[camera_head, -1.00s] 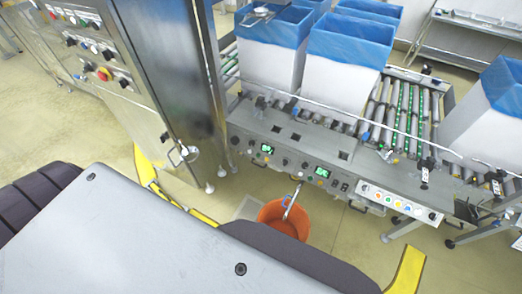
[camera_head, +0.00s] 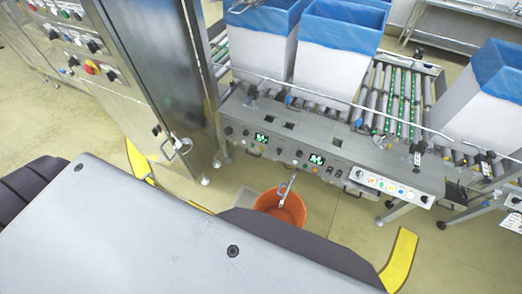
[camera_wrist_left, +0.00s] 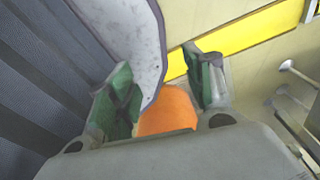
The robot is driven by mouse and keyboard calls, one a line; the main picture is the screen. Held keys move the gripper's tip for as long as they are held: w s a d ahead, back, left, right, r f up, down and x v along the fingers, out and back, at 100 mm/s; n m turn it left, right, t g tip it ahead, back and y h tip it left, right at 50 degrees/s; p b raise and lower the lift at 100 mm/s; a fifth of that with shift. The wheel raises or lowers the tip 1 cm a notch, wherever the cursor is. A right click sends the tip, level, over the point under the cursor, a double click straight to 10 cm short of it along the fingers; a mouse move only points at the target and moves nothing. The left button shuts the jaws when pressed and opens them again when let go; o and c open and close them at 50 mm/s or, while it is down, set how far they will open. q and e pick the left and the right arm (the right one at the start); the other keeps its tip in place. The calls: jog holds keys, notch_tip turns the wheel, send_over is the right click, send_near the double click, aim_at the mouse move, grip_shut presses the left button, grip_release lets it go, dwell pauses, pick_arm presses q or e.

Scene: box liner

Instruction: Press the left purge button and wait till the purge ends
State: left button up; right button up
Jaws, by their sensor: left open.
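A grey control panel (camera_head: 285,150) runs along the front of the roller conveyor in the head view. It carries two small lit green displays, the left one (camera_head: 261,138) and the right one (camera_head: 316,159), with several small knobs and buttons around them. Which of these is the left purge button is too small to tell. My left gripper (camera_wrist_left: 160,88) shows in the left wrist view, its two green-padded fingers apart with nothing between them. It points down towards the floor and an orange bucket. Neither gripper shows in the head view.
An orange bucket (camera_head: 281,207) stands on the floor below the panel. White boxes with blue liners, including one (camera_head: 335,50), stand on the conveyor. A steel cabinet (camera_head: 165,75) is at left. Yellow floor-level bars (camera_head: 400,260) lie near my base.

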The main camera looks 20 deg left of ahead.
pick_arm(q)
grip_shut()
jog(key=shift+a, duration=0.1)
dwell(1.2)
